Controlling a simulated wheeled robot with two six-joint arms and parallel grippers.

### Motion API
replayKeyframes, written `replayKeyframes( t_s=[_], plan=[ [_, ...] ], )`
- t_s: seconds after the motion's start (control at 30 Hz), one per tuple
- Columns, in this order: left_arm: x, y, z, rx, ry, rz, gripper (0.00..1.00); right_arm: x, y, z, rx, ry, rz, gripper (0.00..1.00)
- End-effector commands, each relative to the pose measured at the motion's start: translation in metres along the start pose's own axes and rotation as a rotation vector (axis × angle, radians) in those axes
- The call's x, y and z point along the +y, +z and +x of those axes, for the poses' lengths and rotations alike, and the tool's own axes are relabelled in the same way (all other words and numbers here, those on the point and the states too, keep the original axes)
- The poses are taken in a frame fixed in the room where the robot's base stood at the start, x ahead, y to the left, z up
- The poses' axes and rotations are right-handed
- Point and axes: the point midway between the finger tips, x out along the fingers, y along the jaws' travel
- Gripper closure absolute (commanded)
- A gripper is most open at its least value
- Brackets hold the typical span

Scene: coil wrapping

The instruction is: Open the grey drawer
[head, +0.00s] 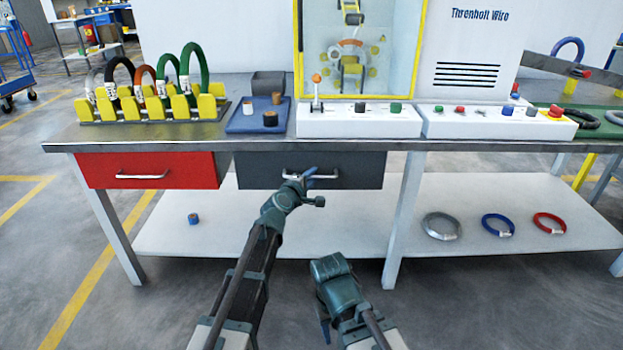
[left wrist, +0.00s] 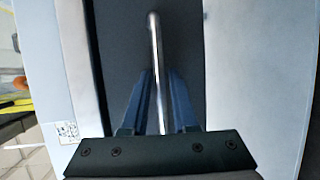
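The grey drawer (head: 358,171) is under the bench top, right of the red drawer, and its front looks closed. Its metal bar handle (head: 327,176) runs across the front; in the left wrist view the handle (left wrist: 155,45) stands upright between the fingers. My left gripper (head: 307,176) is at the handle; in the left wrist view its blue fingers (left wrist: 158,100) lie close on both sides of the bar, and it looks shut on it. My right gripper (head: 324,322) is low in front of the bench, away from the drawer; its fingers are mostly hidden.
The red drawer (head: 150,170) is to the left. On the bench top are a yellow coil rack (head: 150,108), a blue tray (head: 240,124) and white control boxes (head: 360,121). The lower shelf (head: 300,225) holds several coils and a small blue roll (head: 193,218).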

Motion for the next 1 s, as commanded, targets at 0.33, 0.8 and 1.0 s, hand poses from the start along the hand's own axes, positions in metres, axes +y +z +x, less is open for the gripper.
replayKeyframes(
  t_s=[0.33,0.8,1.0],
  plan=[
    [0.0000,0.0002,-0.0003,0.000,0.000,0.000,1.00,0.0000,0.0000,-0.0001,0.000,0.000,0.000,0.50],
    [-0.0002,0.0003,-0.0004,-0.001,0.000,0.000,1.00,0.0000,0.0000,0.0000,0.000,0.000,0.000,0.50],
    [-0.0002,0.0003,-0.0004,-0.001,-0.001,0.000,1.00,0.0000,0.0000,0.0000,0.000,0.000,0.000,0.50]
  ],
)
